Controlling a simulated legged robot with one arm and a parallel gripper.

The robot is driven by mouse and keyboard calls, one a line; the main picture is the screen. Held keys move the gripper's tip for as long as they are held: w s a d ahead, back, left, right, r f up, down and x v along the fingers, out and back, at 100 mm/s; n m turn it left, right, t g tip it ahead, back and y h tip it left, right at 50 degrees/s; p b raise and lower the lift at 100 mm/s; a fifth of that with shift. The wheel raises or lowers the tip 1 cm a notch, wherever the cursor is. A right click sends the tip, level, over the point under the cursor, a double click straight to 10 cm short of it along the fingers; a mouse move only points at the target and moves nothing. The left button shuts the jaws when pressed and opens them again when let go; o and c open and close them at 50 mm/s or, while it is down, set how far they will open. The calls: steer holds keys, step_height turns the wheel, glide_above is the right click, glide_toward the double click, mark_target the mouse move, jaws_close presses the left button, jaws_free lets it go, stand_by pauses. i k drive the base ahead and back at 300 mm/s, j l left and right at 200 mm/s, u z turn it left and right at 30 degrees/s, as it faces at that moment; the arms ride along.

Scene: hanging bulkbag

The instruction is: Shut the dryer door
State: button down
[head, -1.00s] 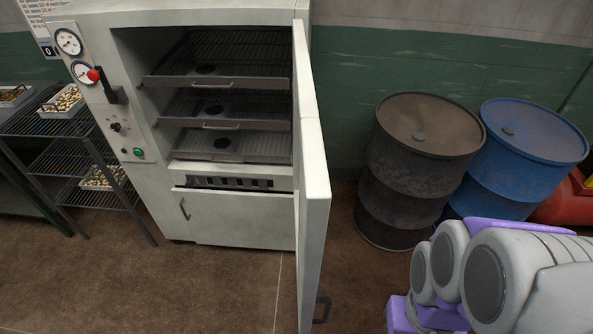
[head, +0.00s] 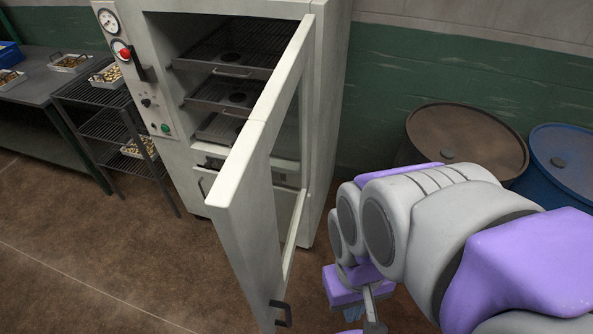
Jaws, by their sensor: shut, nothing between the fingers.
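The dryer (head: 178,100) is a pale grey cabinet at the upper middle of the head view. Its door (head: 250,165) is hinged at the cabinet's right side and stands wide open, swung out toward me. The door has a dark handle (head: 282,313) low on its free edge, near the bottom of the picture. My arm comes in from the right, and my gripper (head: 365,306) shows only partly at the bottom edge. It is shut and empty, to the right of the handle and apart from it in the picture. Its fingertips are not clearly seen.
Wire racks (head: 235,57) fill the dryer's chamber. A wire shelf with trays (head: 105,95) and a table (head: 40,85) stand to the left. A brown drum (head: 465,140) and a blue drum (head: 565,165) stand behind my arm. The floor at lower left is clear.

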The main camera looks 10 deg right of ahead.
mark_target(258, 242)
steer(key=k+j+u, duration=0.1)
steer(key=k, duration=0.45)
steer(key=k+j+u, duration=0.1)
steer(key=k, duration=0.45)
steer(key=k+j, duration=0.05)
steer(key=j, duration=0.05)
